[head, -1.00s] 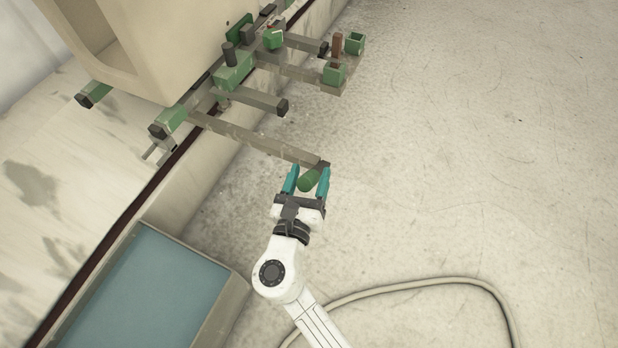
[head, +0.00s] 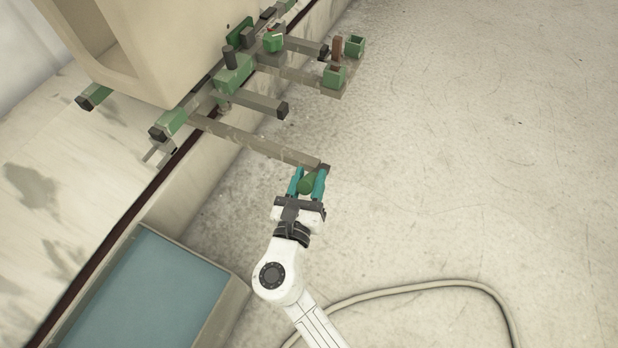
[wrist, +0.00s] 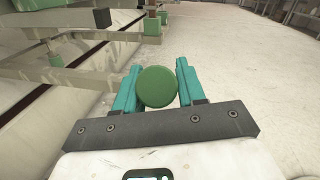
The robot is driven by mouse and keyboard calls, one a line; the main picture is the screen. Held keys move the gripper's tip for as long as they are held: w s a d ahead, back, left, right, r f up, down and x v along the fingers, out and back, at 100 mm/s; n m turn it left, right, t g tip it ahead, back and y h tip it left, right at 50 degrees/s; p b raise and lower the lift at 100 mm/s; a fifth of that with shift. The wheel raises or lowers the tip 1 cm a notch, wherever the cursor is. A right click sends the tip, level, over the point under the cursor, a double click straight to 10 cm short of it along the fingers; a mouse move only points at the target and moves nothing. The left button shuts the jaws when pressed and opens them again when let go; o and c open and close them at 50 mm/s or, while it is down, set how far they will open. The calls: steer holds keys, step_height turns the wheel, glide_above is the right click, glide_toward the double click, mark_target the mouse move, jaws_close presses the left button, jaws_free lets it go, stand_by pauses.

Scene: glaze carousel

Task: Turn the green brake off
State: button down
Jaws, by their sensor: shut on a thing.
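The green brake handle (head: 308,184) is a rounded green grip at the outer end of a long grey-brown lever arm (head: 255,141). The lever runs from the green bracket (head: 169,122) beside the rail out over the floor. My gripper (head: 308,182) has its teal fingers on both sides of the green grip and is shut on it. In the wrist view the grip shows end-on as a green disc (wrist: 157,87) between the two fingers. The grip's far side and its joint to the lever are partly hidden.
A shorter grey bar (head: 255,102) with a dark end and a bracket holding green cups (head: 335,75) stick out farther back. A beige kiln-like body (head: 150,50) stands at upper left. A blue-topped trough (head: 150,290) is at lower left. A hose (head: 430,286) lies on open floor at right.

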mark_target(317, 172)
steer(key=shift+r, duration=0.1)
